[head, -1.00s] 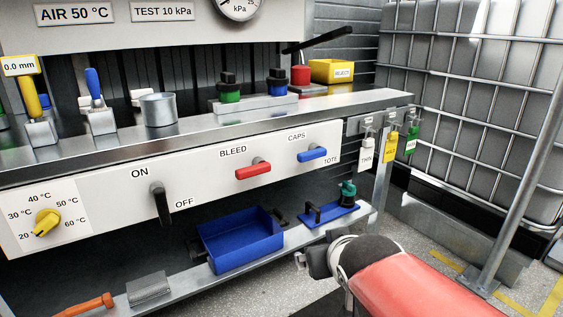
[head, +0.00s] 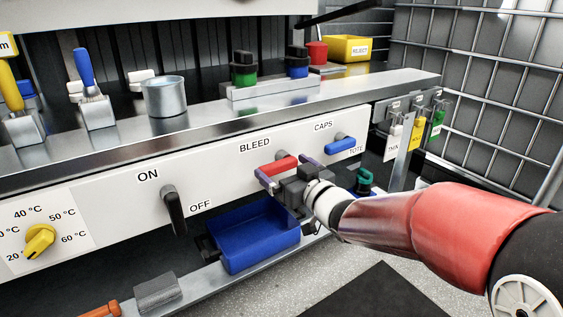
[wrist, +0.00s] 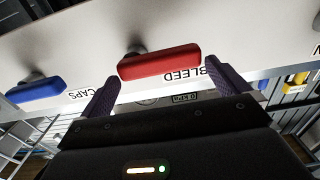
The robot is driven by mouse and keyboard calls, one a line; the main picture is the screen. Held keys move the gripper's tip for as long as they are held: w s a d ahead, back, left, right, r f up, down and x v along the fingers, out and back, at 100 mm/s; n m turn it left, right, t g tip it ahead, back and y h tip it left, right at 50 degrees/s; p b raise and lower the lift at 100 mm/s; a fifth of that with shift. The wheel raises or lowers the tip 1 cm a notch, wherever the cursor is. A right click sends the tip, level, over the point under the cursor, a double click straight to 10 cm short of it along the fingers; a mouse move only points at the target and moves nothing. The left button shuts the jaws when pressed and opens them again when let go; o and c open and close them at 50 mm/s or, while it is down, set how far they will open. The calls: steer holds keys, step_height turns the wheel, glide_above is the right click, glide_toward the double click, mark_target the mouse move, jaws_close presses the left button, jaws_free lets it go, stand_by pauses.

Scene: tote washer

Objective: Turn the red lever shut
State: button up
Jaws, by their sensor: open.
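The red lever (head: 283,165) sits below the BLEED label on the white panel and points roughly sideways along it. My gripper (head: 282,171) is open in front of it, with one finger near each end of the lever. In the wrist view the red lever (wrist: 160,63) lies crosswise just ahead of the gap between the two purple-grey fingertips (wrist: 164,82). I see no finger pressing on it, though exact contact is hard to tell. The lever's pivot shows as a grey knob behind it.
The blue CAPS lever (head: 341,145) is to the right, and the black ON/OFF lever (head: 174,209) hangs down to the left. A blue bin (head: 255,240) stands on the shelf below. The steel counter edge (head: 230,119) runs above the panel.

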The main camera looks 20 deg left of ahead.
mark_target(281, 166)
steer(key=shift+x, duration=1.55)
steer(key=shift+f, duration=0.1)
steer(key=c, duration=1)
